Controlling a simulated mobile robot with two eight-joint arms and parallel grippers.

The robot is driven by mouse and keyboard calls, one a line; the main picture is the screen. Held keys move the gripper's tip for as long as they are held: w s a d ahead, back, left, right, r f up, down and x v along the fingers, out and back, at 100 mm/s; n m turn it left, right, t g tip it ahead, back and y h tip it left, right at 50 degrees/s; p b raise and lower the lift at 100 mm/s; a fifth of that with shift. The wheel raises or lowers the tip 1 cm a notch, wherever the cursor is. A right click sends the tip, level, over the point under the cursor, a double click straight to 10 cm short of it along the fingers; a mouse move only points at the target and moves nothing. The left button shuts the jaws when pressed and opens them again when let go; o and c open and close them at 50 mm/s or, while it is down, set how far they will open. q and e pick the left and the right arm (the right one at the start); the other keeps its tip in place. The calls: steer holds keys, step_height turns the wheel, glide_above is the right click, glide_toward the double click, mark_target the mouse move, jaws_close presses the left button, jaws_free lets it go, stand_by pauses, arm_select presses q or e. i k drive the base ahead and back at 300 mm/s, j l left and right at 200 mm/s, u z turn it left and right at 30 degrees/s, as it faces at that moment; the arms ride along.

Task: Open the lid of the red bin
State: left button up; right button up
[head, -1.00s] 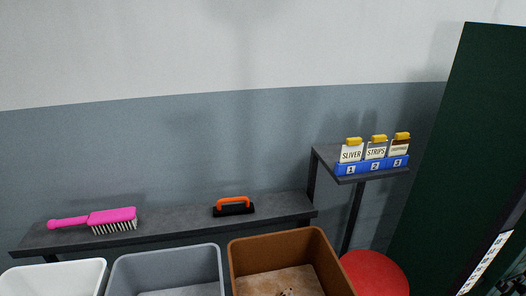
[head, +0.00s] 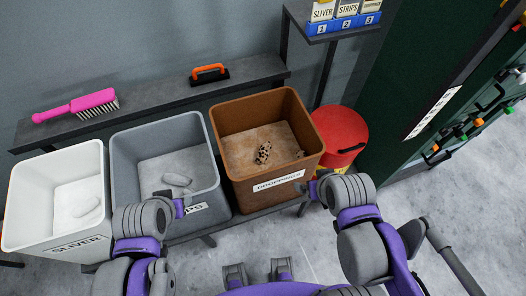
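The red bin (head: 335,165) is a round drum on the floor at the right of the row, beside the brown bin. Its flat red lid (head: 338,124) is on and looks closed. A dark curved handle shows at its front edge. My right arm rises in front of the bin, its grey and purple joints just below it in the picture. My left arm stands in front of the grey bin.
A white bin labelled SLIVER (head: 90,160), a grey bin (head: 128,140) and a brown bin labelled DROPPINGS (head: 228,115) stand left of the red bin. A shelf (head: 150,108) holds a pink brush (head: 75,106). A dark green cabinet (head: 400,90) stands close at right.

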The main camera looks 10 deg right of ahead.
mark_target(344, 133)
steer(key=z, duration=1.3)
steer(key=i+l+u, duration=0.45)
steer(key=l, duration=0.25)
steer(key=k, duration=0.1)
